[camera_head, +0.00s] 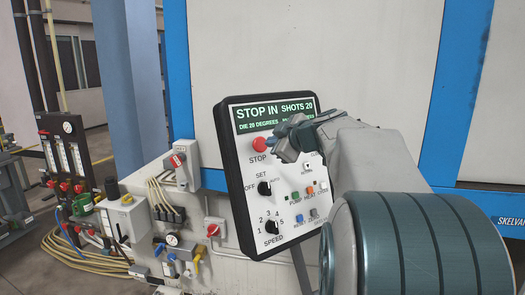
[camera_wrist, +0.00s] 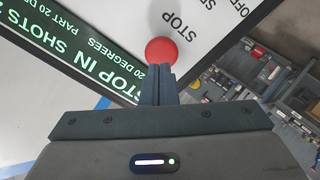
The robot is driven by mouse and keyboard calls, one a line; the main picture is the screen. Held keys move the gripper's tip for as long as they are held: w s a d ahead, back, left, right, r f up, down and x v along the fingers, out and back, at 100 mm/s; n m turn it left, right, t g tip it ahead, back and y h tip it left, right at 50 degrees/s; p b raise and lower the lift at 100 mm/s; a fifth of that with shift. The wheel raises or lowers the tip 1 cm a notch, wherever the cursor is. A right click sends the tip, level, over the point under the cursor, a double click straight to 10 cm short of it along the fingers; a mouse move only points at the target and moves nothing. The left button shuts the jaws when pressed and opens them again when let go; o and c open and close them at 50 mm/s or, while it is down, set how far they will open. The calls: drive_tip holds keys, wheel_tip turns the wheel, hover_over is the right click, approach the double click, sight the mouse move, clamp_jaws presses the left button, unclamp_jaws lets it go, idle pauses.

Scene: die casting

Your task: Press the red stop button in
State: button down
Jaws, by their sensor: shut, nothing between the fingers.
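The red stop button (camera_head: 259,145) is a round red cap on the white face of a tilted control panel (camera_head: 244,192), above the printed word STOP. The panel's green display reads STOP IN and SHOTS 20. My gripper (camera_head: 273,142) is shut and empty, its fingertips close to the right side of the button. In the wrist view the shut fingertips (camera_wrist: 159,68) lie at the lower edge of the red button (camera_wrist: 161,50), overlapping it in the picture. I cannot tell whether they touch it. My gripper and arm hide part of the panel's right side.
Below the button are a SET knob (camera_head: 264,188), a SPEED knob (camera_head: 271,227) and several small coloured buttons. A red-handled switch box (camera_head: 181,164) and a valve cluster with hoses stand left of the panel. A blue-and-white machine wall (camera_head: 420,60) rises behind.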

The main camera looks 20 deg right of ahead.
drive_tip(key=b+v, duration=0.2)
drive_tip(key=v, duration=0.2)
drive_tip(key=shift+s+d+r, duration=0.1)
drive_tip(key=shift+s, duration=0.25)
idle(0.4)
drive_tip(key=s+a+f+m+g, duration=0.35)
drive_tip(key=a+f, duration=0.25)
drive_tip(key=f, duration=0.2)
drive_tip(key=s+a+f+m+g, duration=0.2)
drive_tip(key=s+a+f+g, duration=0.15)
drive_tip(key=a+f, duration=0.35)
drive_tip(key=s+a+f+m+g+h, duration=0.1)
drive_tip(key=s+f+m+g, duration=0.1)
drive_tip(key=s+f, duration=0.6)
drive_tip(key=s+a+f+m+g+h, duration=0.1)
drive_tip(key=s+f+m, duration=0.3)
drive_tip(key=s+f, duration=0.4)
drive_tip(key=shift+s+a+g+h, duration=0.3)
drive_tip(key=shift+s+a+g, duration=0.2)
drive_tip(key=shift+s, duration=0.4)
drive_tip(key=shift+f, duration=0.15)
